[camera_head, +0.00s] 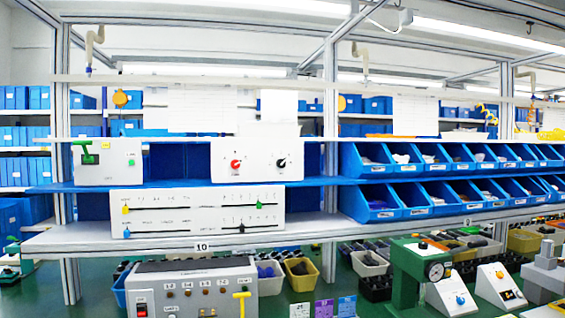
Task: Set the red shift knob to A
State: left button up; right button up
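The red shift knob (236,164) is a small round knob on the left half of the front of a white control box (258,178). The box stands on the upper blue shelf, left of the middle of the head view. Small markings surround the knob, but they are too small to read, and I cannot tell which one it points at. A black knob (281,163) sits to its right on the same panel. Neither of my grippers is in view, and nothing covers the red knob.
A box with a green lever (87,155) stands on the left. A slider panel (198,211) stands below on the grey shelf (310,231). Blue bins (370,205) fill the right. A panel with a yellow handle (190,290) and a green press (408,272) are in front.

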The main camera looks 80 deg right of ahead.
aim_at(235, 164)
jog(key=z, duration=2.6)
